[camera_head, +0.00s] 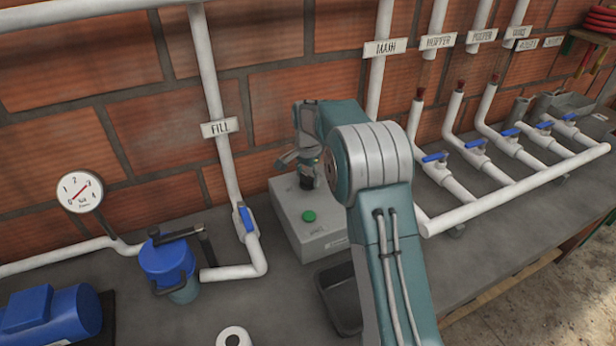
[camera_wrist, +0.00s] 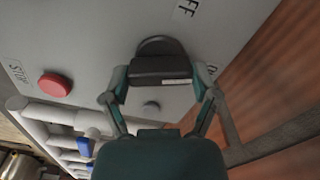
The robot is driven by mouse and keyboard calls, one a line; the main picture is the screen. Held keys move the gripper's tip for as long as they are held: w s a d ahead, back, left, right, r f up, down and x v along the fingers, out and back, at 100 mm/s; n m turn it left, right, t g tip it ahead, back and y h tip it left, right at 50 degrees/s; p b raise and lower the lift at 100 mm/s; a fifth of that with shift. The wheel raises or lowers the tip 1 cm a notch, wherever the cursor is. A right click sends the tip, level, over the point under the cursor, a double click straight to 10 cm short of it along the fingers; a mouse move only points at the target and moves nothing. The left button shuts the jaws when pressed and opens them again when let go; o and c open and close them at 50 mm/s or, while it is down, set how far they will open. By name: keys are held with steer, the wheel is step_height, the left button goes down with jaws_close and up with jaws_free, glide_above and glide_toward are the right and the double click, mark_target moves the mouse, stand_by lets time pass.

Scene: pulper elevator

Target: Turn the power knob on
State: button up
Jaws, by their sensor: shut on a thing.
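The power knob (camera_wrist: 160,68) is black with a white mark on one end. It sits on the face of the grey control box (camera_wrist: 95,30), and an "OFF" label (camera_wrist: 187,9) is beside it. My gripper (camera_wrist: 162,84) has a finger on each side of the knob and is shut on it. In the head view the box (camera_head: 318,233) stands on the counter against the brick wall. My gripper (camera_head: 303,163) reaches down onto its top, and the knob is largely hidden there by the gripper and arm.
A red button (camera_wrist: 54,85) by a "STOP" label and a small grey round part (camera_wrist: 151,107) are near the knob. A blue-handled valve (camera_head: 245,218) stands left, a dark tray (camera_head: 340,298) in front, and white pipes (camera_head: 500,195) right.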

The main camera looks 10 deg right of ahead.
mark_target(306, 176)
steer(key=shift+a+f+m, duration=0.1)
steer(key=shift+f+m, duration=0.05)
steer(key=shift+m, duration=2.05)
steer(key=o, duration=1)
step_height(306, 176, up, 12)
steer(key=shift+w+a, duration=0.1)
